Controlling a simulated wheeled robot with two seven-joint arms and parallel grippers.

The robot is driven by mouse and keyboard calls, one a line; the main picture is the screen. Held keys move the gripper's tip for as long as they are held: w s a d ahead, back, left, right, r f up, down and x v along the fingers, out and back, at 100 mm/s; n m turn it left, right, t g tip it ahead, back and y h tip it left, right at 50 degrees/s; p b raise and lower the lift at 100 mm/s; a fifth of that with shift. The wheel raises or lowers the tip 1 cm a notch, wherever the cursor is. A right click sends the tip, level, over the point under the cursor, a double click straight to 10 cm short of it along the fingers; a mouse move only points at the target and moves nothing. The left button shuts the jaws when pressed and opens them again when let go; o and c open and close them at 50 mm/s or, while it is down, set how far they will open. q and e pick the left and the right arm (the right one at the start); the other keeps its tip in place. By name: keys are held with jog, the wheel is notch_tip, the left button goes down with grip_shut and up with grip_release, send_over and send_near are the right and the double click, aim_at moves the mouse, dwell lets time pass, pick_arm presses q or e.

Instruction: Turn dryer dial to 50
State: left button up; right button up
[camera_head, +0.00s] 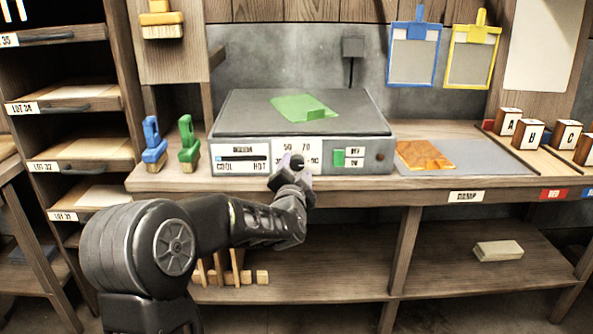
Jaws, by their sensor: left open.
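The dryer (238,128) is a grey box with a dark flat top on the workbench. Its front panel has a COOL–HOT strip, a scale with markings such as 50 and 70, and a green switch (339,158). My left gripper (297,165) is open right at the scale, in front of the panel. It covers the dial and part of the numbers, so I cannot tell where the dial points or whether the fingers touch it. My right gripper is not in view.
A green piece (303,107) lies on the dryer's top. Blue (153,146) and green (188,145) brushes stand left of the dryer. An orange sheet (425,154) lies on a grey mat (478,159) at right. Lettered blocks (527,136) stand further right.

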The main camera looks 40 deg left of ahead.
pick_arm(q)
jog(key=shift+w+a, duration=0.15)
jog(key=shift+w, duration=0.1)
grip_shut()
dwell(0.5)
